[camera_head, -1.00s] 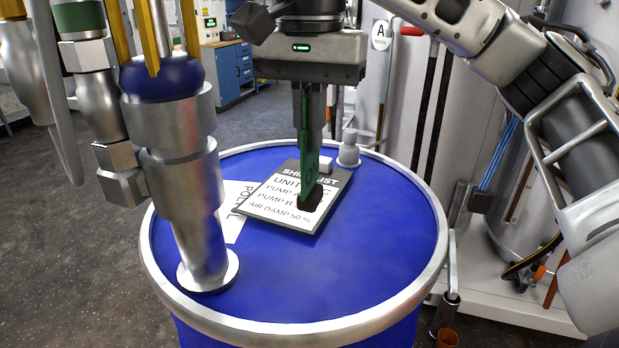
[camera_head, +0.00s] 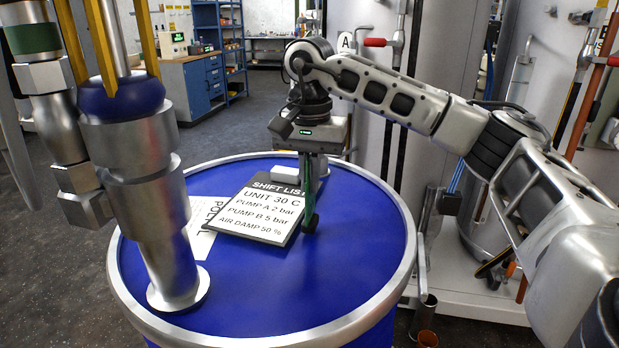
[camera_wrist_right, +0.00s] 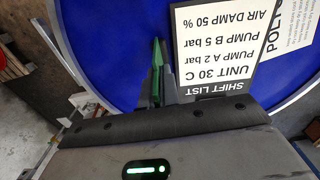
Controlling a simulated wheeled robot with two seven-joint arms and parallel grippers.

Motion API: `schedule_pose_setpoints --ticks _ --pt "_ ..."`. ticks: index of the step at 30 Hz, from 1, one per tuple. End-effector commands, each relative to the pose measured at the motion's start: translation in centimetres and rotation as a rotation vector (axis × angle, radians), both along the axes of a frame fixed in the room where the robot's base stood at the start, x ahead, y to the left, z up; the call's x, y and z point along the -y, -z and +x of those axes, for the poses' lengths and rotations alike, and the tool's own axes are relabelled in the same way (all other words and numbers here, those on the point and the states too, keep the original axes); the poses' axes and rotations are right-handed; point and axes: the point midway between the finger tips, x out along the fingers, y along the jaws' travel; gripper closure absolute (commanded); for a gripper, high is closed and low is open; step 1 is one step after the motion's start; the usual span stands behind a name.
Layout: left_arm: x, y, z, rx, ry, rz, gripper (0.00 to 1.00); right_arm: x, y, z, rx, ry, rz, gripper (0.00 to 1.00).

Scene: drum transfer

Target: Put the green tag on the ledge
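The green tag (camera_head: 305,186) is a thin upright strip in my right gripper (camera_head: 310,218), seen nearly edge-on and partly hidden by the fingers. The right wrist view also shows the tag (camera_wrist_right: 157,72) between the dark fingers of the right gripper (camera_wrist_right: 158,88). The fingers point down over the blue drum (camera_head: 270,285), just right of the shift list board. I cannot tell whether the tips touch the drum top. My left gripper is not in view. I cannot make out for sure which surface is the ledge.
The shift list board (camera_head: 262,212) lies on the drum over a white paper sheet (camera_head: 199,240). A silver pump (camera_head: 150,190) stands on the drum's left side. A white block (camera_head: 285,173) sits behind the board. The drum's front top is clear.

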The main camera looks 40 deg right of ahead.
Motion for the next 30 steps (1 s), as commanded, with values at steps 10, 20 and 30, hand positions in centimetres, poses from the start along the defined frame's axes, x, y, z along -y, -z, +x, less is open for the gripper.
schedule_pose_setpoints --ticks 10,20,30 --pt "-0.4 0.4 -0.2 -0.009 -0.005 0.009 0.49 -0.1 1.0 0.0 0.002 0.000 0.002 1.00" --pt "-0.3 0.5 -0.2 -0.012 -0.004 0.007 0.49 -0.1 1.3 0.0 0.002 0.000 0.001 0.75" --pt "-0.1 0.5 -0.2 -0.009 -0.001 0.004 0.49 -0.1 0.0 0.1 0.005 0.001 0.002 0.75"
